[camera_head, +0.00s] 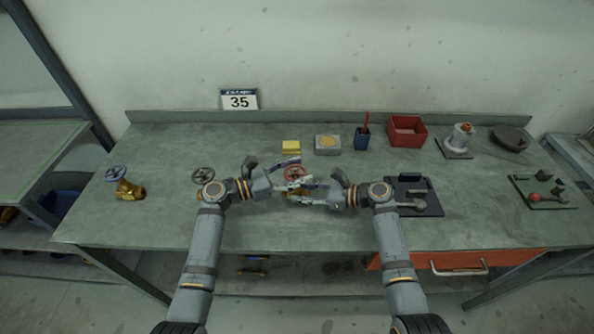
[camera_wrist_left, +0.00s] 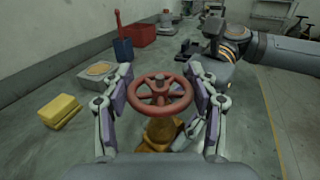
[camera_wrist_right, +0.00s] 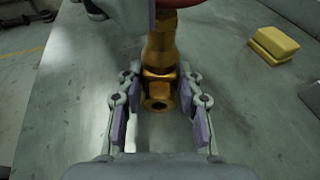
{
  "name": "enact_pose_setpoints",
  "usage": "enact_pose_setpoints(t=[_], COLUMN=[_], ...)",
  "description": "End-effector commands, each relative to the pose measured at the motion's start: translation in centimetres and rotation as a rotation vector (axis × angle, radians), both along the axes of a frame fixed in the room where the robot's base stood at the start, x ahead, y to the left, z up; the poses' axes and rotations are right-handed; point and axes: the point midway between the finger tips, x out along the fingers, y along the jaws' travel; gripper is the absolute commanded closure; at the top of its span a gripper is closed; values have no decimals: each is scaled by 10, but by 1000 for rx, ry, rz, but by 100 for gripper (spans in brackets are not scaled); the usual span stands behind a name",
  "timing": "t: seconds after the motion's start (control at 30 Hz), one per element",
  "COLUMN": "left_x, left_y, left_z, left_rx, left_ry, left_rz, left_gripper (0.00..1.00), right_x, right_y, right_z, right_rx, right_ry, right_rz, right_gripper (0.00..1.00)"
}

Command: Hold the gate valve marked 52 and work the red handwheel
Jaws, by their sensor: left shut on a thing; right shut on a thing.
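The gate valve is a brass body (camera_wrist_right: 160,60) with a red handwheel (camera_wrist_left: 160,92) on top; it stands at the middle of the bench, and the wheel shows in the head view (camera_head: 296,172). No 52 mark is legible on it. My left gripper (camera_head: 300,172) is shut on the red handwheel, one finger on each side of the rim in the left wrist view. My right gripper (camera_wrist_right: 160,82) is shut on the lower brass body, below the wheel. The arms hide much of the valve in the head view.
Two other valves, one blue-wheeled (camera_head: 128,188) and one dark-wheeled (camera_head: 203,174), stand left. Behind are a yellow block (camera_head: 291,147), grey block (camera_head: 327,148), blue cup (camera_head: 362,140) and red bin (camera_head: 408,131). A dark tray (camera_head: 432,205) lies right. A sign (camera_head: 239,100) reads 35.

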Motion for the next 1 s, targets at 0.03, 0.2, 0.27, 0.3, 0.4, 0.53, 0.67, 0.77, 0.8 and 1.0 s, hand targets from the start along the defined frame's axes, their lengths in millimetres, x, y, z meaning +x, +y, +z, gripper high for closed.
enact_pose_setpoints(t=[0.03, 0.2, 0.27, 0.3, 0.4, 0.53, 0.67, 0.77, 0.8, 1.0], left_x=[1, 0, 0, 0, 0, 0, -1, 0, 0, -6], left_y=[1, 1, 1, 1, 1, 1, 1, 1, 1, 16], left_z=[0, 0, 0, 0, -1, 0, 0, 0, 0, -2], left_rx=[2, 0, 0, 0, 1, 0, 0, 0, 0, 4], left_ry=[1, 1, 0, 0, 0, 0, 0, 0, 0, 2], left_rz=[-27, -56, -55, -55, -54, -54, -54, -54, -54, -53], left_gripper=[72, 72, 72, 72, 36, 18, 17, 17, 17, 17], right_x=[0, 0, 0, 0, 0, 0, 0, 0, 0, 0], right_y=[0, 0, 0, 0, 0, 0, 0, 0, 0, 0], right_z=[0, 0, 0, 0, 0, 0, 0, 0, 0, 0], right_rx=[1, 1, 0, 0, 0, 0, 0, 0, 0, 0], right_ry=[0, 0, 0, 1, 1, 1, 1, 1, 1, 1], right_rz=[1, 1, 1, 2, 2, 2, 2, 2, 2, 2], right_gripper=[82, 82, 82, 82, 82, 82, 82, 82, 82, 82])
